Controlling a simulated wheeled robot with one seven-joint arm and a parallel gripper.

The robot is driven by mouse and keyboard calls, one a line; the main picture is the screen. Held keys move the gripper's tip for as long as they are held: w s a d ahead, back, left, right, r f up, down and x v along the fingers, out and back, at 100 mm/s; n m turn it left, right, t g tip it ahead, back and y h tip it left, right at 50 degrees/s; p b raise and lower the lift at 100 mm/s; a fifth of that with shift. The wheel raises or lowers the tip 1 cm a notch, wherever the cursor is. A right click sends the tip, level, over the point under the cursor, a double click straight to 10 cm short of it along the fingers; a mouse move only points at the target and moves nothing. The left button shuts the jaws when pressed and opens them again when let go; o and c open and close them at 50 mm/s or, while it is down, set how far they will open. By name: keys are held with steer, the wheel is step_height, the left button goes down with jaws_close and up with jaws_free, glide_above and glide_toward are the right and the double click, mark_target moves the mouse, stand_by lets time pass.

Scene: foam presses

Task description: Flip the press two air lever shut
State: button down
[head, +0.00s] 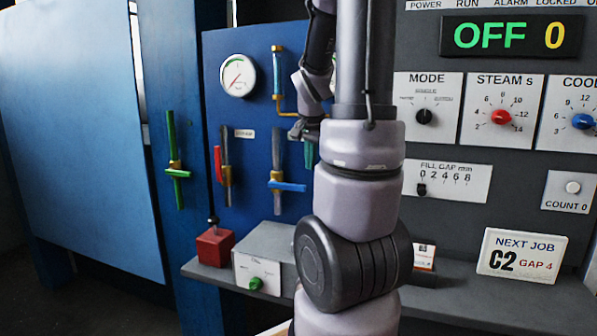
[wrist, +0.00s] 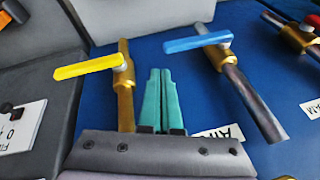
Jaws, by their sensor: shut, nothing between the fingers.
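The blue lever (wrist: 198,43) sits on a brass valve on a grey pipe, turned crosswise to the pipe. It also shows crosswise in the head view (head: 288,186). A white label (wrist: 225,133) beside that pipe appears to read "AI", the rest hidden behind my gripper. My gripper (wrist: 160,72) has its teal fingers shut and empty, between the blue lever and a yellow lever (wrist: 88,67), apparently touching neither. In the head view my gripper's fingers (head: 309,154) show just above and right of the blue lever, partly hidden by my arm.
The yellow lever lies crosswise to its brass pipe. A red lever (head: 218,164) stands along its pipe; a green lever (head: 178,173) is crosswise at left. A shelf (head: 213,273) below holds a red block (head: 214,246) and a grey box (head: 268,240). A control panel stands right.

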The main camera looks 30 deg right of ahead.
steer(key=s+r, duration=0.1)
steer(key=s, duration=0.2)
steer(key=s+r, duration=0.1)
steer(key=shift+s+d+r, duration=0.25)
steer(key=shift+d+r, duration=0.05)
steer(key=shift+d, duration=0.1)
steer(key=s+a+r+n+t+y, duration=0.1)
steer(key=s+a+r+n, duration=0.1)
steer(key=a, duration=0.6)
steer(key=s+a+r+n+t+y, duration=0.1)
steer(key=s+a+r+n+y, duration=0.1)
steer(key=a, duration=0.6)
steer(key=s+a+r+n+t+y, duration=0.1)
steer(key=s+a+r+n, duration=0.3)
steer(key=a, duration=0.4)
steer(key=shift+s+a+r+n+y, duration=0.2)
steer(key=shift+s+a+n+y, duration=0.1)
steer(key=shift+s+n, duration=0.35)
steer(key=shift+d, duration=0.1)
